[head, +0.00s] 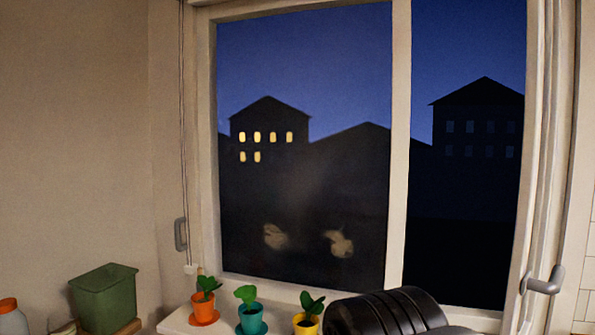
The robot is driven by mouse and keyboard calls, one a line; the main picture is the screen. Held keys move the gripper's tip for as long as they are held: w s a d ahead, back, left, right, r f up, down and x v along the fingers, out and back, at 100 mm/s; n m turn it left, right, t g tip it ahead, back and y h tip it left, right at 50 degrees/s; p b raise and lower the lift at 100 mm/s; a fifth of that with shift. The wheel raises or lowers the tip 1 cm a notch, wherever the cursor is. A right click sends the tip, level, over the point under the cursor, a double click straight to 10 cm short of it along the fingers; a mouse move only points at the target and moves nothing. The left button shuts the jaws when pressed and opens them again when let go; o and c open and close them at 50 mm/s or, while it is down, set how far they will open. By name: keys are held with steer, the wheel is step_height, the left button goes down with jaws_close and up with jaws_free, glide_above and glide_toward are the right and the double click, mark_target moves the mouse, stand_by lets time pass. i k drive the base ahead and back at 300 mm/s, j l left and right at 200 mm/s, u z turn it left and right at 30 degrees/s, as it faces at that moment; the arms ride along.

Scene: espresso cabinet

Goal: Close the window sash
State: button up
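The window has a wide left pane (300,90) and a narrower-looking right pane (465,240), split by a pale upright post (398,150). The left pane shows hazy reflections. At the right side, several pale upright edges stand close together, like a frame seen nearly edge-on (533,200), with a grey lever handle (545,282) low on them. Whether this is the sash standing open, and how far, I cannot tell for sure. Another grey handle (181,234) is at the left side of the window.
On the sill (185,320) stand small plants in an orange pot (204,307), a teal pot (250,318) and a yellow pot (306,324). A green bin (105,298) and an orange-lidded jar (10,318) are lower left. A cord (183,120) hangs at the left.

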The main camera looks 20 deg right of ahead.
mark_target(536, 66)
steer(key=k+z, duration=0.15)
steer(key=z, duration=0.2)
steer(key=k+l+z, duration=0.1)
steer(key=z, duration=0.25)
steer(key=k+l+z, duration=0.15)
steer(key=z, duration=0.2)
steer(key=k+l+z, duration=0.15)
steer(key=l, duration=0.65)
steer(key=i+j, duration=0.05)
